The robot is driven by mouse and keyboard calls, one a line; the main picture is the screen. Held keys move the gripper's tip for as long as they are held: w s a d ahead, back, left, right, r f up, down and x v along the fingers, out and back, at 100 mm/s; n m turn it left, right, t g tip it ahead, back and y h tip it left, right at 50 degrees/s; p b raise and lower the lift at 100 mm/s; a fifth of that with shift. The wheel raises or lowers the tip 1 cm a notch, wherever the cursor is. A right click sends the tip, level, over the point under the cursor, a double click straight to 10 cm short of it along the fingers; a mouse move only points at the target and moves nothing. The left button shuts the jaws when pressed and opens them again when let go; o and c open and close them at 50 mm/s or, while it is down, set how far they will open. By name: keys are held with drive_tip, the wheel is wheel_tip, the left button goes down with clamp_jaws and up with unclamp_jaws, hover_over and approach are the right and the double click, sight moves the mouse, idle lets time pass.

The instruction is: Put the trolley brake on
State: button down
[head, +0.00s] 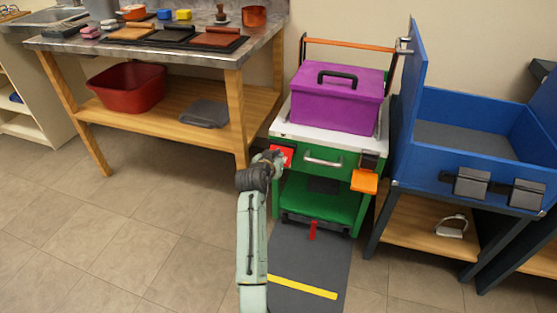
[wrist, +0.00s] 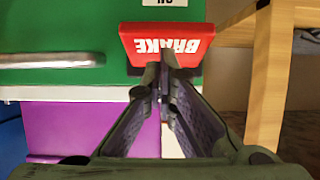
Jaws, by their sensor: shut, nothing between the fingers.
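The green trolley (head: 303,190) stands on a dark mat in the head view. A red brake lever (head: 287,150) is at the left of its front, beside the drawer handle. In the wrist view, which is upside down, the brake lever (wrist: 170,42) reads "BRAKE", and a partly cut-off white label (wrist: 165,3) lies past it on the green front. My gripper (head: 277,157) is at the brake lever. In the wrist view my gripper (wrist: 164,68) is shut and empty, its tips overlapping the lever's edge; I cannot tell whether they touch.
A purple toolbox (head: 336,98) sits on the trolley top. An orange piece (head: 364,182) juts from the trolley's right front. A workbench (head: 232,62) stands at left and a blue open box (head: 475,110) at right. The floor (head: 150,220) at front left is clear.

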drive_tip(key=shift+f+b, duration=0.3)
drive_tip(key=shift+b, duration=0.1)
idle(0.5)
